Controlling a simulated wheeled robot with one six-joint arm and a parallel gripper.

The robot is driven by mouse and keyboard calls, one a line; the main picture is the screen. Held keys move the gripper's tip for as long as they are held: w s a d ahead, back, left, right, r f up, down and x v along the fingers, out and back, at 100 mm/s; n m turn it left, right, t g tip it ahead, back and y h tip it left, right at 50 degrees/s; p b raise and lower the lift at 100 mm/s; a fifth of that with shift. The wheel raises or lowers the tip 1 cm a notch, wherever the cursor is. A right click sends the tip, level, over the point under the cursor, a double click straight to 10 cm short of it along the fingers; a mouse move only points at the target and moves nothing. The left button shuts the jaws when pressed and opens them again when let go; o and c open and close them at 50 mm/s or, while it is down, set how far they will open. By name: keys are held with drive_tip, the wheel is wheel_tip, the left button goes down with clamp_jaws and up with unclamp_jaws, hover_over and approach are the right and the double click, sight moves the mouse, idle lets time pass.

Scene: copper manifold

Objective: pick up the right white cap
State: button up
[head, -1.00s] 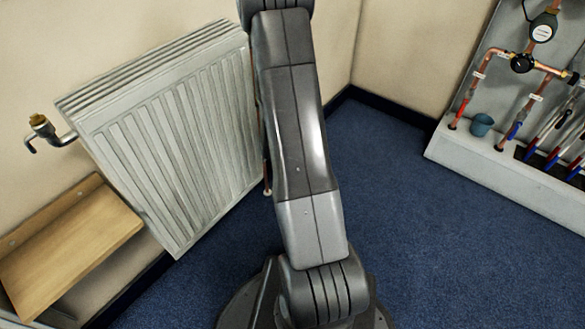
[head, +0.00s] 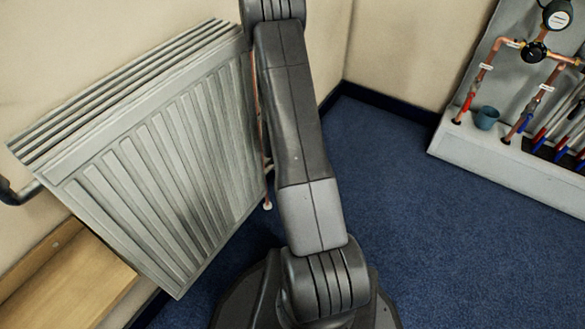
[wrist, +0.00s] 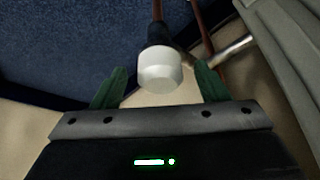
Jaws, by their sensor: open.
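In the wrist view a white cap (wrist: 160,70) sits on the end of a dark fitting, with a copper pipe rising behind it. My gripper (wrist: 159,85) is open, with one green finger on each side of the cap. Gaps show between the cap and both fingers, so neither looks to touch it. In the head view my gripper is out of sight and only my arm shows. Whether this is the right one of the white caps cannot be told, as no other cap shows clearly.
The white radiator (head: 160,170) stands close to the left of my arm, with a wooden shelf (head: 70,285) below it. Blue carpet (head: 400,200) between is clear.

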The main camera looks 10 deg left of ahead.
drive_tip(key=shift+c, duration=0.2)
drive_tip(key=c, duration=1)
drive_tip(key=shift+r, duration=0.1)
